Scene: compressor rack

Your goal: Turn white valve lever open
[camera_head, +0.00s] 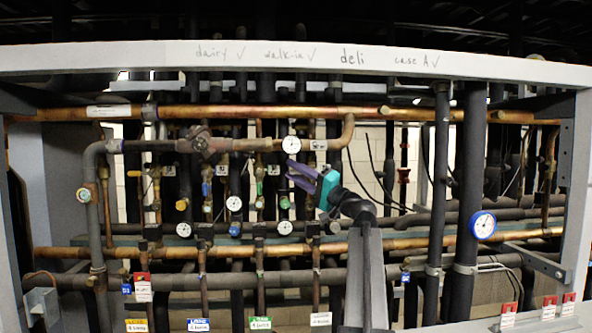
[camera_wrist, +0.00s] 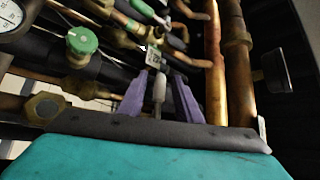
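In the wrist view, my gripper (camera_wrist: 161,78) has two purple fingers standing apart. A whitish-grey lever (camera_wrist: 159,92) lies between them, pointing back toward my palm. A gap seems to show on each side of it, so I see no clear grip. A small labelled tag (camera_wrist: 153,58) and brass fittings (camera_wrist: 146,38) sit just beyond the fingertips. The white lever cannot be made out in the head view.
A green round knob (camera_wrist: 82,41) and a brass hex fitting (camera_wrist: 44,107) are left of my fingers. Copper pipes (camera_wrist: 215,65) run close on the right.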

